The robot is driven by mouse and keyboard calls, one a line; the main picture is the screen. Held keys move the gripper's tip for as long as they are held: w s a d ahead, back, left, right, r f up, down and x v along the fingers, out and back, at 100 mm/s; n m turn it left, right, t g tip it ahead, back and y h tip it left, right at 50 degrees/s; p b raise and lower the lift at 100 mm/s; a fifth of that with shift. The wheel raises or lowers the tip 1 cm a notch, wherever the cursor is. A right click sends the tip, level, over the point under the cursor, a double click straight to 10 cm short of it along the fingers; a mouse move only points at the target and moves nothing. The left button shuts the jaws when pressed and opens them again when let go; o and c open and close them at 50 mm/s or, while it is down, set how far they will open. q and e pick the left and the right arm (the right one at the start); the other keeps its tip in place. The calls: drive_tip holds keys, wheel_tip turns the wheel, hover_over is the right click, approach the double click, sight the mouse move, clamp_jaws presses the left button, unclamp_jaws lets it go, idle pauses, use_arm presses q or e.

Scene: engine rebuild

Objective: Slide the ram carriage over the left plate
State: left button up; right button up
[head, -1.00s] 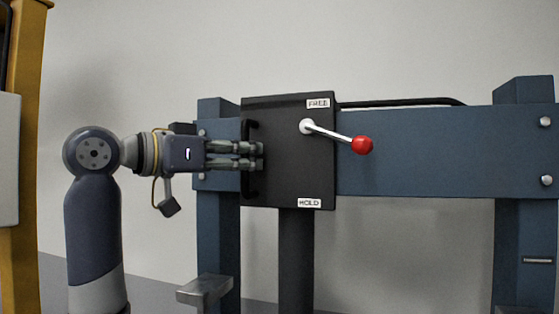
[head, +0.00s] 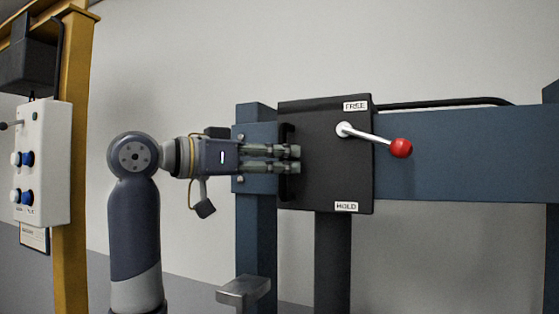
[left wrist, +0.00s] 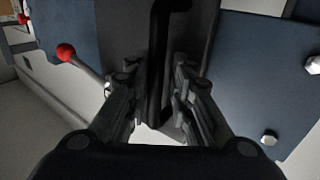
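The ram carriage (head: 325,185) is a black plate on a blue cross-beam, near the beam's left end. It carries FREE and HOLD labels and a lever with a red ball (head: 401,148), which points right near FREE. A black vertical handle (head: 287,190) runs along its left edge. My left gripper (head: 297,159) reaches in from the left at the handle. In the left wrist view the handle (left wrist: 158,60) runs between the two fingers (left wrist: 157,90); whether both touch it is unclear. No separate left plate can be made out. My right gripper is out of view.
A blue post (head: 256,230) with bolts stands left of the carriage; a grey metal bracket (head: 245,290) juts out low in front. A yellow column (head: 75,200) with a white button box (head: 45,150) stands at far left. The beam (head: 460,160) right of the carriage looks clear.

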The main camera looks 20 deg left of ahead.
use_arm(q)
drive_tip(key=v, duration=1.2)
idle(0.4)
